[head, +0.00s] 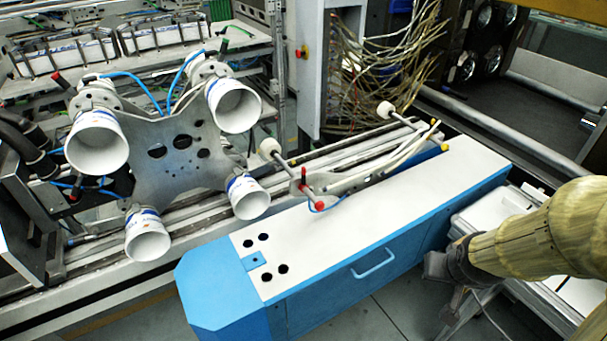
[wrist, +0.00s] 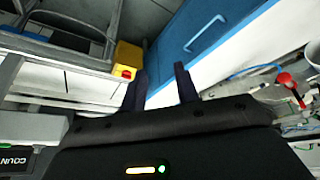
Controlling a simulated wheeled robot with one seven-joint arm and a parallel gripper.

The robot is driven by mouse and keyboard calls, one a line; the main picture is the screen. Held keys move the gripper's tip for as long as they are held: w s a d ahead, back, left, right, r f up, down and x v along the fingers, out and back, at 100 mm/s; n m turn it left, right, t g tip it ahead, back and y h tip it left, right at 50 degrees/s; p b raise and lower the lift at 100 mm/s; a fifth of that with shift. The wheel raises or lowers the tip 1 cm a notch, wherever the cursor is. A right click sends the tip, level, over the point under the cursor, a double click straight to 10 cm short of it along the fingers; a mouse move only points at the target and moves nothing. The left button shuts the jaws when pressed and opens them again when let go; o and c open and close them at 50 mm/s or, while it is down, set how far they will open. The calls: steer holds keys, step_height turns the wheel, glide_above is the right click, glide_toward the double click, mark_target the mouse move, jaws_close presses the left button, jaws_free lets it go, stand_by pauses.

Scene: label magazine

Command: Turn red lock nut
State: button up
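Red knobs sit on the metal linkage beside the white-topped blue cabinet. In the head view one red-tipped handle (head: 304,174) stands upright and a red ball knob (head: 320,206) is below it. I cannot tell which is the lock nut. In the wrist view a red knob (wrist: 285,79) is at the right edge, well right of my fingers. My gripper (wrist: 161,80) is open and empty, with two dark fingers apart. In the head view my arm comes in from the right, and my gripper is right of the cabinet, far from the red knobs; its fingers are unclear there.
A metal plate (head: 165,150) with several white cups is at left. A yellow box (wrist: 128,58) with a red button is near my fingers in the wrist view. Floor shows before the cabinet.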

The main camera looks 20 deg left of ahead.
mark_target(305, 174)
steer(key=w+a+f+n+t+y+b, duration=0.2)
steer(key=w+a+n+t+y, duration=0.3)
steer(key=w+a, duration=0.6)
steer(key=w+a+n+t+y+b, duration=0.1)
steer(key=a+n+y, duration=0.3)
steer(key=a+y, duration=0.4)
steer(key=a+b, duration=0.1)
steer(key=a, duration=0.5)
steer(key=shift+r+t+y, duration=0.3)
steer(key=shift+y, duration=0.1)
steer(key=shift+w, duration=0.1)
steer(key=p+x, duration=0.3)
steer(key=x, duration=1.4)
steer(key=shift+w+p, duration=0.15)
steer(key=shift+p, duration=0.2)
